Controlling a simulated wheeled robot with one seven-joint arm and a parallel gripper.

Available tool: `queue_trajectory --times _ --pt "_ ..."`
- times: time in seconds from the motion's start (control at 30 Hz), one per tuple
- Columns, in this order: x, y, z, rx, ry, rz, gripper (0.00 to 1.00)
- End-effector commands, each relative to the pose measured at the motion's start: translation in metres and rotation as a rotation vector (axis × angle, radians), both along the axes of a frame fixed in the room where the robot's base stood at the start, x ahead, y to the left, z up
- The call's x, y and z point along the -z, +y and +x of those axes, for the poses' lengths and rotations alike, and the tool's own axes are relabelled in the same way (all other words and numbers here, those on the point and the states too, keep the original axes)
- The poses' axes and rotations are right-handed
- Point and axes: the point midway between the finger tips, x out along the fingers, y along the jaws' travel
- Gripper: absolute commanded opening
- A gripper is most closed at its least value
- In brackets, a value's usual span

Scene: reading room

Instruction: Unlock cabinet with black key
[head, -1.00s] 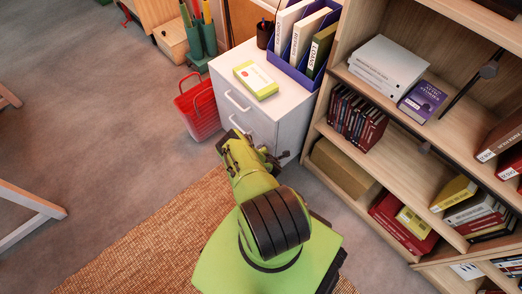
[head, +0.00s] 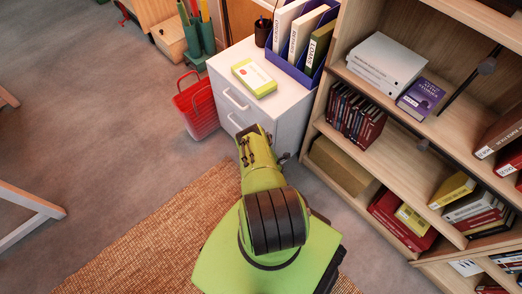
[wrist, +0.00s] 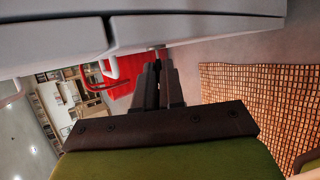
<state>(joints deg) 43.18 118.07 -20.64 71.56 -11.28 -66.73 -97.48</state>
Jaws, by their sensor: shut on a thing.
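The white drawer cabinet (head: 290,117) stands left of the bookshelf, with two bar handles on its front. In the wrist view its pale panels (wrist: 200,28) fill the top, with a dark gap between them. My gripper (wrist: 156,70) is shut close in front of and below the cabinet in that view. A dark sliver shows between the fingers, which I take to be the black key (wrist: 157,76); most of it is hidden. I cannot make out the lock or whether the key touches the cabinet. In the head view my arm hides the gripper.
A red basket (head: 197,108) stands just left of the cabinet. A yellow-and-white box (head: 254,78) and a blue file holder (head: 302,62) with binders are on top. The bookshelf (head: 338,172) is close on the right. A woven rug (head: 150,235) lies in front; the floor left is open.

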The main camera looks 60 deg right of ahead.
Motion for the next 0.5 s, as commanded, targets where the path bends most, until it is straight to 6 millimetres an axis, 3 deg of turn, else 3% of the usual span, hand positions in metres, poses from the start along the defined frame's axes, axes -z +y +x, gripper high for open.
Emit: queue_trajectory --times 0.13,0.2,0.33,0.5 --pt "0.0017 0.0009 -0.002 0.002 0.006 0.005 0.0" --pt "0.0016 0.0008 -0.002 0.002 0.007 0.004 0.16" --pt "0.0009 0.0002 -0.0014 0.001 0.004 0.003 0.34" --pt "0.0003 -0.0002 -0.0007 0.0 0.003 0.001 0.34"
